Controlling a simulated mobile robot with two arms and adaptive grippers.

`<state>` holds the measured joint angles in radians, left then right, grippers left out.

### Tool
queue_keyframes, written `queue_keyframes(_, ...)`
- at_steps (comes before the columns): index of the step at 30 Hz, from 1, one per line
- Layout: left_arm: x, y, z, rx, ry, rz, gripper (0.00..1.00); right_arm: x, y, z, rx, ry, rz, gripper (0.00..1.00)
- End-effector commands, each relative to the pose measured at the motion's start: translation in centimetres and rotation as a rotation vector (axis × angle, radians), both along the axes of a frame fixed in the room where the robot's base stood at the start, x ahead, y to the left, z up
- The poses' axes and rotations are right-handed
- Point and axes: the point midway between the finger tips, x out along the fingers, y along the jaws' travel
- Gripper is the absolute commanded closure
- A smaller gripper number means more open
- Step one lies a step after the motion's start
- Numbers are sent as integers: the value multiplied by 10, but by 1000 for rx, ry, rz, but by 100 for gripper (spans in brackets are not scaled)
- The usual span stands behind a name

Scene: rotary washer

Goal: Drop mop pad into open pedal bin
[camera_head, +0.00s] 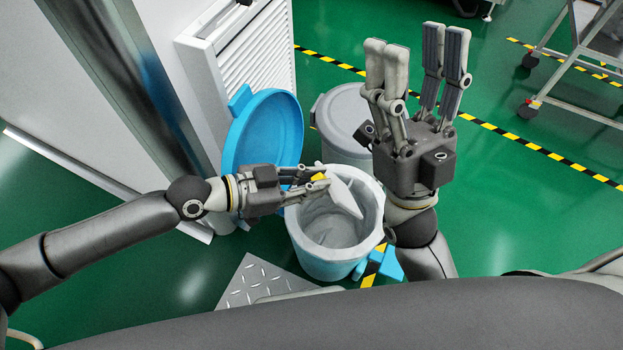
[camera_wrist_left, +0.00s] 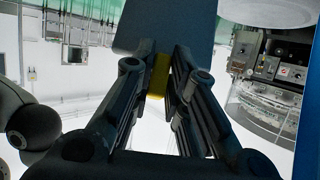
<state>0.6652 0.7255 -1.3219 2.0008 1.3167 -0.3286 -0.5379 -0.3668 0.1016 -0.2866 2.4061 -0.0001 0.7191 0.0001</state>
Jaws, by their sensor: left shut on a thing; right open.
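The mop pad (camera_head: 344,193) is a pale grey-white flat piece with a yellow part at the gripped end. My left gripper (camera_head: 318,181) is shut on it and holds it over the mouth of the pedal bin (camera_head: 328,264). The pad hangs tilted down to the right. My right gripper (camera_head: 416,75) is open and empty, raised right of the bin.
A grey round bin (camera_head: 345,115) stands behind the pedal bin. A white louvred cabinet (camera_head: 250,50) is at the back left. The blue pedal (camera_head: 380,265) is at the bin's front right. A wheeled metal frame (camera_head: 570,75) stands far right, with clear green floor before it.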

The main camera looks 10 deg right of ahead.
Motion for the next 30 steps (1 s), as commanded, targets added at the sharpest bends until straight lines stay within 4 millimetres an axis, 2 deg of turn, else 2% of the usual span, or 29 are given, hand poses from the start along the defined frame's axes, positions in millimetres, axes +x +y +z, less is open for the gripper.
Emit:
queue_keyframes(1,-2,2,-10,16,13,-1,100,0,0,-1,1,-3,0,50)
queue_keyframes(7,-2,2,-10,16,14,-1,100,-1,0,-1,1,-3,0,50)
queue_keyframes(8,-2,2,-10,16,14,-1,83,-1,0,-1,1,-3,0,50)
queue_keyframes(13,-2,2,-9,14,13,-1,61,0,0,-1,1,-3,0,50)
queue_keyframes(24,-1,1,-3,8,7,0,60,0,0,-1,2,-1,1,50)
queue_keyframes(30,-1,1,20,6,2,-2,60,0,0,0,2,-1,1,50)
